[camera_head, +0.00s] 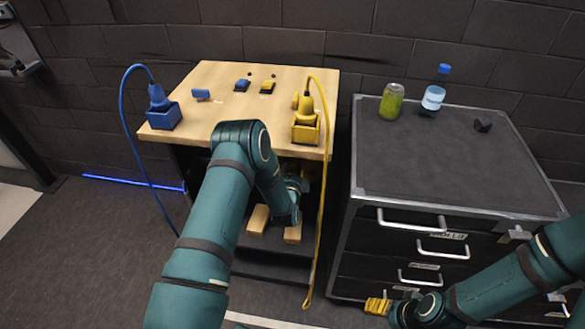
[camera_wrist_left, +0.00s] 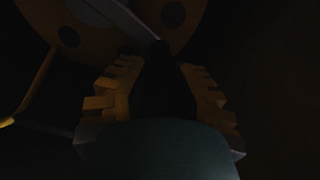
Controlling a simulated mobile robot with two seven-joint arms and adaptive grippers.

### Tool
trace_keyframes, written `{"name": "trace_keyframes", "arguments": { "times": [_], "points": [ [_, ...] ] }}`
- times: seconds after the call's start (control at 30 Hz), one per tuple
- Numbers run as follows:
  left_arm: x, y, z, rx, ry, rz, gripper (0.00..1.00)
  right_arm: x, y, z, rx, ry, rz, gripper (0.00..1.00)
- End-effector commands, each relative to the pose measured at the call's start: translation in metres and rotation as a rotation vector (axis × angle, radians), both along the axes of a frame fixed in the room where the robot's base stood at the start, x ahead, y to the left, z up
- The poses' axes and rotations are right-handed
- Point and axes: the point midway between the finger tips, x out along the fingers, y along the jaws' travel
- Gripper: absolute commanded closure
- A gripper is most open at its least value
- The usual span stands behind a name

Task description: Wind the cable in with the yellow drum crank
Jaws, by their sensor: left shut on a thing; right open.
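The yellow drum (camera_wrist_left: 182,12), with round dark holes, fills the top of the left wrist view. It is not clearly visible in the head view, where the table top and my arm cover the space below. My left gripper (camera_wrist_left: 160,88) is shut on a dark upright grip, which appears to be the crank handle (camera_wrist_left: 160,62), in front of the drum. The yellow cable (camera_head: 322,195) rises from a yellow plug in a yellow box (camera_head: 305,130) and hangs past the table's right front to near the floor. My right gripper (camera_head: 378,306) is open and empty before the drawer cabinet.
The wooden table (camera_head: 225,82) also carries a blue box (camera_head: 163,118) with a blue cable (camera_head: 125,110), and small blue and yellow parts. A green can (camera_head: 391,102) and a water bottle (camera_head: 434,92) stand on the dark cabinet (camera_head: 440,160). Wooden blocks (camera_head: 258,220) show below the table.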

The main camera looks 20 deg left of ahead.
Motion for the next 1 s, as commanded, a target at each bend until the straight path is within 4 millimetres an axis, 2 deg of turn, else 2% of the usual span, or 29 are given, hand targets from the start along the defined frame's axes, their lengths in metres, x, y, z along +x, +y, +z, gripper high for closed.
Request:
{"name": "trace_keyframes", "arguments": {
  "times": [0.03, 0.5, 0.53, 0.6, 1.0],
  "points": [
    [0.0034, -0.0045, 0.0040, 0.006, -0.010, -0.008, 1.00, 0.0003, 0.0000, -0.0006, 0.000, -0.001, 0.000, 0.31],
    [0.0034, -0.0057, 0.0034, 0.015, -0.006, -0.008, 1.00, 0.0005, -0.0001, -0.0008, 0.000, -0.001, 0.000, 0.31],
    [0.0034, -0.0057, 0.0034, 0.015, -0.006, -0.008, 0.68, 0.0005, 0.0000, -0.0009, 0.000, -0.001, 0.000, 0.31],
    [0.0032, -0.0056, 0.0031, 0.015, -0.005, -0.008, 0.43, 0.0004, 0.0000, -0.0009, 0.000, -0.001, 0.000, 0.31],
    [-0.0030, -0.0041, -0.0004, 0.015, 0.004, -0.003, 0.43, 0.0004, 0.0000, -0.0009, 0.000, -0.001, 0.000, 0.31]
  ]
}}
